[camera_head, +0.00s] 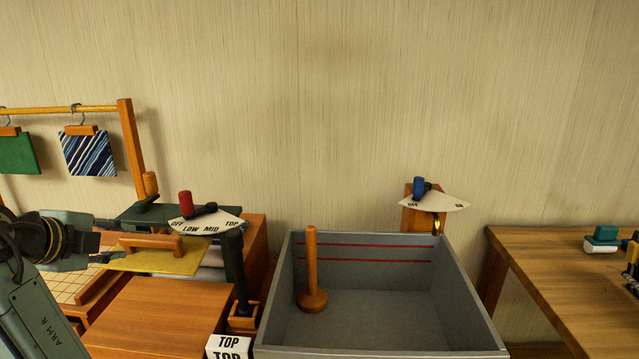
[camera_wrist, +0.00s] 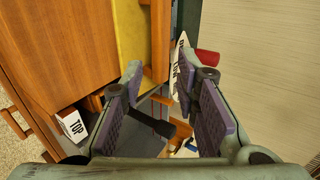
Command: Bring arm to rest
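My gripper (camera_wrist: 158,72) is open in the wrist view, with its two purple-padded fingers apart and nothing between them. In the head view my arm comes in from the left edge, and the gripper end (camera_head: 100,250) is beside a yellow board with a wooden handle (camera_head: 150,243). I cannot tell from these views whether the gripper touches the board. The yellow board also shows beyond the fingers in the wrist view (camera_wrist: 130,35).
A grey open bin (camera_head: 370,339) with a wooden peg (camera_head: 311,270) stands at the centre right. A red-knobbed lever (camera_head: 186,203) and a blue-knobbed lever (camera_head: 418,187) sit on dial plates. A black upright handle (camera_head: 237,270) stands left of the bin. A wooden table (camera_head: 560,262) is at right.

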